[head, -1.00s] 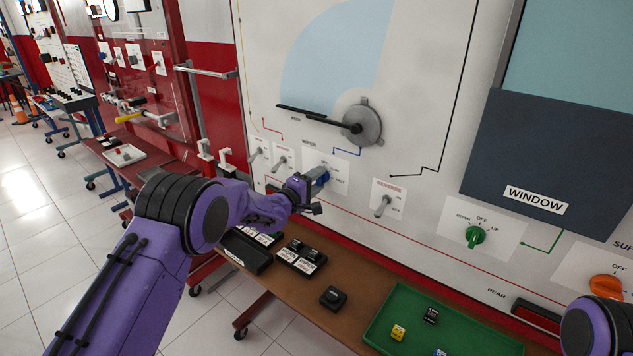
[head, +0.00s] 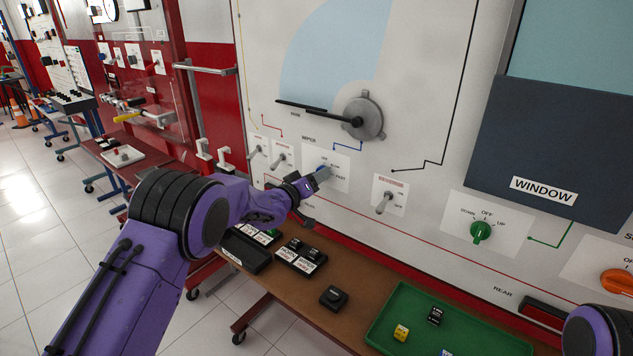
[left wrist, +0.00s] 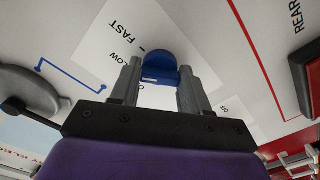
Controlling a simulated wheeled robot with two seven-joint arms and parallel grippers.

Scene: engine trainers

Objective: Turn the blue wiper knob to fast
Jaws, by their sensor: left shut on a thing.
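The blue wiper knob (head: 322,172) sits on a white label plate (head: 341,184) on the upright panel, below the grey wiper hub. My left gripper (head: 317,178) is at the knob, its arm coming in from the left. In the left wrist view the blue knob (left wrist: 160,66) is between the two grey fingers of the left gripper (left wrist: 160,80), which is shut on it. The words FAST and LOW show beside the knob there; the fingers cover part of the plate. The knob's pointer direction is hard to tell. My right gripper is out of view.
A grey toggle switch (head: 384,203) is right of the wiper plate, and two more are left of it. A green window knob (head: 480,232) is further right. Below, a brown bench (head: 300,287) carries black blocks and a green tray (head: 376,338).

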